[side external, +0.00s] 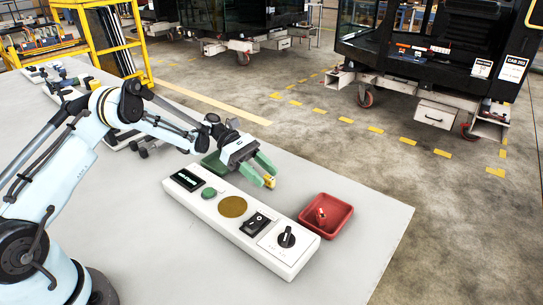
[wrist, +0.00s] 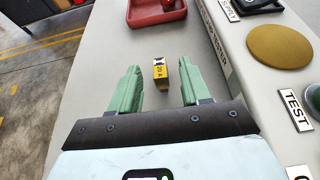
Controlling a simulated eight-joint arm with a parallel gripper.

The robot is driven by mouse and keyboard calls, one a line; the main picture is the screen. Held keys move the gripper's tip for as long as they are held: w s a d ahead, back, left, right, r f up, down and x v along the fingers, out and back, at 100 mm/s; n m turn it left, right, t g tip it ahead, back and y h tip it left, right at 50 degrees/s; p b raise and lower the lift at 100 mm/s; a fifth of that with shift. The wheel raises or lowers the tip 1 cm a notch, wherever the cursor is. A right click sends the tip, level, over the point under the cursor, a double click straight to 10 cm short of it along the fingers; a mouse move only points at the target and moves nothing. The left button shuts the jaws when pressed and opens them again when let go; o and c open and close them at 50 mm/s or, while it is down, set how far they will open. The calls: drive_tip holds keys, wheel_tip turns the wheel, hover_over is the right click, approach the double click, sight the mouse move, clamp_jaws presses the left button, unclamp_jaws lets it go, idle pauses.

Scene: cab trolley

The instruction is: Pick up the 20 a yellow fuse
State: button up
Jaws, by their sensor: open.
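The yellow fuse (wrist: 160,70), a small block marked 20 A, shows in the wrist view between the tips of my gripper's green fingers. Gaps of grey table show on both sides of it, so neither finger touches it. In the side view the yellow fuse (side external: 269,182) shows at the fingertips, partly covered by a finger. My gripper (side external: 262,171) is open and low over the table, behind the white tester panel. Its two fingers also show in the wrist view (wrist: 160,80). Its exact height above the table is hard to tell.
The white tester panel (side external: 210,215) has a gold disc (side external: 232,206), a green button, a switch and a knob (side external: 287,237).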

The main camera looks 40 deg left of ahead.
drive_tip(key=shift+d, duration=0.15)
clamp_jaws()
idle(0.4)
